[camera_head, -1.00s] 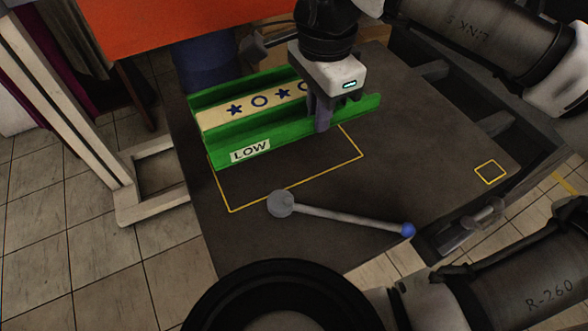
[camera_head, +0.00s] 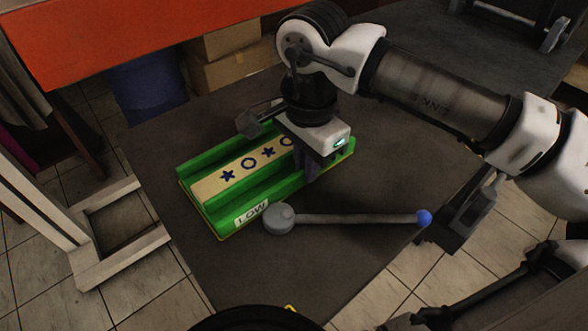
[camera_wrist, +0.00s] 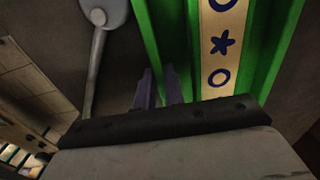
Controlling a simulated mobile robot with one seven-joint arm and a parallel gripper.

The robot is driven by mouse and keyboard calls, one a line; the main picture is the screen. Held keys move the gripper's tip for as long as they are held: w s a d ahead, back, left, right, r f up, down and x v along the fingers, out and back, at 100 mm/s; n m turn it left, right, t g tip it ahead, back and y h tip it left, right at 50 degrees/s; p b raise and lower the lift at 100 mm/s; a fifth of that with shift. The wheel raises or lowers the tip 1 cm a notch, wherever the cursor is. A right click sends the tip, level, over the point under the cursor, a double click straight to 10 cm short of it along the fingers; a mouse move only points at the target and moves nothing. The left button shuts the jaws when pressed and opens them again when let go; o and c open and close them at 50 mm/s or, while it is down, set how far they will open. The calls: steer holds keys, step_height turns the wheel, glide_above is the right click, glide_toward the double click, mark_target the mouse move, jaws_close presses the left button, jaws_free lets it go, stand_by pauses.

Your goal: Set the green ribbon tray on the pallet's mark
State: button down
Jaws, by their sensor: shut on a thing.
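The green ribbon tray (camera_head: 210,208) has a cream strip with blue stars and rings and a "LOW" label on its near wall. It lies over the yellow outline on the dark pallet (camera_head: 250,285). Only thin yellow lines show along the tray's left end, near side and right end. I cannot tell whether its underside fully touches the pallet. My gripper (camera_head: 311,172) points down and is shut on the near wall, towards the right end. In the wrist view, my fingers (camera_wrist: 159,88) straddle the green wall (camera_wrist: 146,35).
A grey lever (camera_head: 350,218) with a round hub and blue knob lies close in front of the tray. An orange panel (camera_head: 130,35), cardboard boxes (camera_head: 235,65) and a blue bin (camera_head: 147,88) are behind. A pale frame (camera_head: 120,265) stands left.

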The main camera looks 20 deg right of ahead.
steer(key=shift+f, duration=0.2)
steer(key=shift+f, duration=0.2)
steer(key=c, duration=1.5)
jaws_free()
steer(key=shift+r, duration=0.2)
step_height(320, 180, up, 12)
steer(key=p, duration=0.1)
